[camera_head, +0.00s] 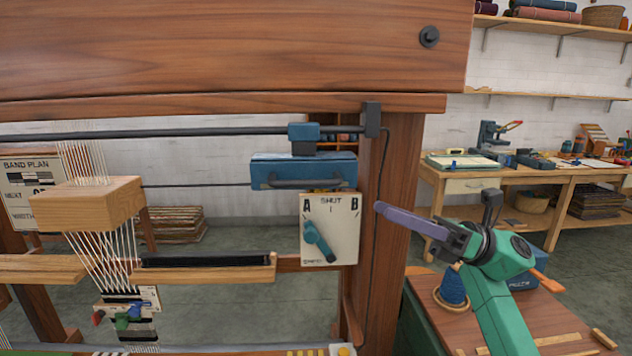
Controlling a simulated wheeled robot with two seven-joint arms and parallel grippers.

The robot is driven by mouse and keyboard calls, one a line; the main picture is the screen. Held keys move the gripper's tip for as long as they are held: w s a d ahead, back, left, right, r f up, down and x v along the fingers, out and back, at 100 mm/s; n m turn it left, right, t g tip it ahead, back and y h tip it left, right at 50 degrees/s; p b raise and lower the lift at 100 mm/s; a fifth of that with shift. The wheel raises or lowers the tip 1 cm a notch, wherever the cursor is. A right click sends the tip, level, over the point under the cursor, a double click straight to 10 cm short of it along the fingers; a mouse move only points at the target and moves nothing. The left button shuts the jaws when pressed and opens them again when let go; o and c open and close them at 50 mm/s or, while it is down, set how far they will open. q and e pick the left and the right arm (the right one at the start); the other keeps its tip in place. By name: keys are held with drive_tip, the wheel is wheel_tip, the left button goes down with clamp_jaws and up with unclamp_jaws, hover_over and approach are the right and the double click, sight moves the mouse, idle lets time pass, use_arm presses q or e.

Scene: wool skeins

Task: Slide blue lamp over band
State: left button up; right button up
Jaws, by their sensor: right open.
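The blue lamp (305,172) is a long blue housing with a dark handle along its front. It hangs from a blue slider (304,132) near the right end of a dark rail (200,132). The narrow dark band (140,331) shows at the lower left, below fanned white threads, well left of the lamp. My right gripper (381,208) has long purple fingers pointing left. It is open and empty, right of and lower than the lamp, beside the loom's right post and not touching the lamp. My left gripper is out of view.
A switch panel (342,215) marked A, SHUT and B, with a blue knob, hangs below the lamp. A wooden block (88,203) holds threads at left. The right post (395,190) stands near my gripper. A blue spool (453,290) sits on a low table.

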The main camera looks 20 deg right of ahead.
sight(315, 183)
drive_tip(key=p+x, duration=0.5)
drive_tip(key=x, duration=0.7)
drive_tip(key=shift+w+a+r, duration=0.15)
drive_tip(key=shift+a+r, duration=0.05)
drive_tip(key=shift+r, duration=0.05)
drive_tip(key=shift+w+a, duration=0.2)
drive_tip(key=shift+a, duration=0.25)
clamp_jaws()
